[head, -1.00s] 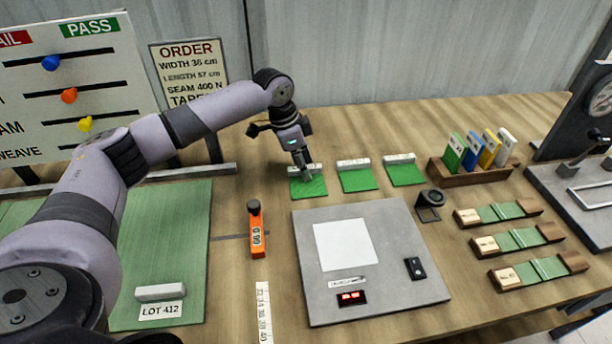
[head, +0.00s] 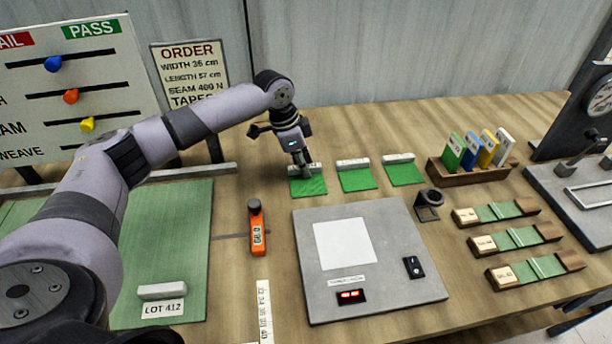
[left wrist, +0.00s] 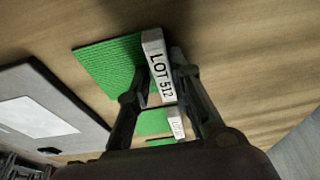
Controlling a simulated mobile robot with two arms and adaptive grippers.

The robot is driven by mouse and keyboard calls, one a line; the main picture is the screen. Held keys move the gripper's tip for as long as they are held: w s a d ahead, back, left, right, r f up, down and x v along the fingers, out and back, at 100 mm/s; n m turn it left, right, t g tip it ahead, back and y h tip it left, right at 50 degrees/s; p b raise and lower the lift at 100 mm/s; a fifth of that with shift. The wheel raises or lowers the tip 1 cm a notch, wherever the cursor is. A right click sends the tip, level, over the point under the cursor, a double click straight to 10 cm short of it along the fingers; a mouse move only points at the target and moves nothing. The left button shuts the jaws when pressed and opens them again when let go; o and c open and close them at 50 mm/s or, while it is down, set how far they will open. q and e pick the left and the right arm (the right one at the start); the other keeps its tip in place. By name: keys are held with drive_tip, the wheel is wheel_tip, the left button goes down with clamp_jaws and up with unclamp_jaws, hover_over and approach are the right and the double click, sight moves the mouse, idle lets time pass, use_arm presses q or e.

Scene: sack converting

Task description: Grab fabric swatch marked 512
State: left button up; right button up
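The swatch marked LOT 512 is a green fabric square (head: 310,187) with a white header bar, leftmost of a row of three on the table. In the left wrist view its white bar (left wrist: 158,68) reads LOT 512 and its green cloth (left wrist: 108,62) lies to the left. My left gripper (head: 303,172) points down at this bar; in the wrist view its two fingertips (left wrist: 162,75) lie against both sides of the bar. The swatch still rests on the table. My right gripper is not in view.
Two similar swatches (head: 357,179) (head: 405,174) lie to the right. A grey scale (head: 395,260) with a white plate stands in front, an orange tool (head: 257,235) to its left. A LOT 412 bar (head: 162,292) sits on the green mat (head: 185,225). A wooden rack (head: 450,176) holds coloured cards.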

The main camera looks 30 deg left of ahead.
use_arm(q)
drive_tip(key=shift+f, duration=0.15)
clamp_jaws()
